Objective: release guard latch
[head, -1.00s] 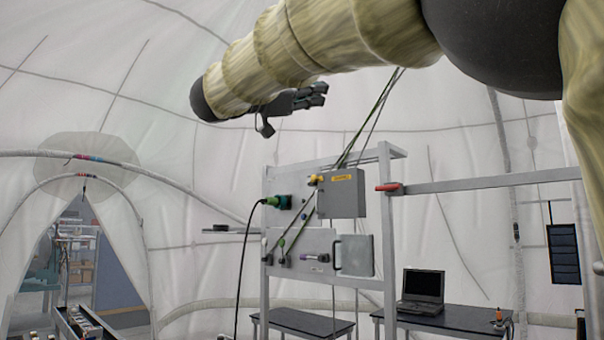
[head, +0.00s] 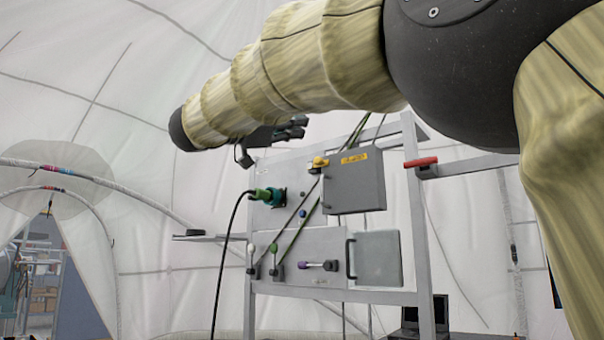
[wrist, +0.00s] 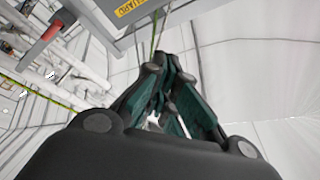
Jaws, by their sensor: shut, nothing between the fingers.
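A red-handled latch (head: 421,162) sits on the frame post at the near end of a grey horizontal bar (head: 470,164). A red piece (wrist: 52,32) on a grey bar also shows at the upper left of the wrist view. My gripper (head: 298,127) is shut and empty, held above the panel's top, to the left of the red latch and apart from it. In the wrist view its fingertips (wrist: 160,62) are together, pointing away from the camera. Part of the frame's top is hidden behind my arm in the head view.
The panel carries a grey box (head: 353,182) with a yellow label, a green plug (head: 268,196) with a black cable, a lower grey door (head: 378,258) and small levers. A shelf (head: 208,237) juts out left. A laptop (head: 420,315) stands behind the frame.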

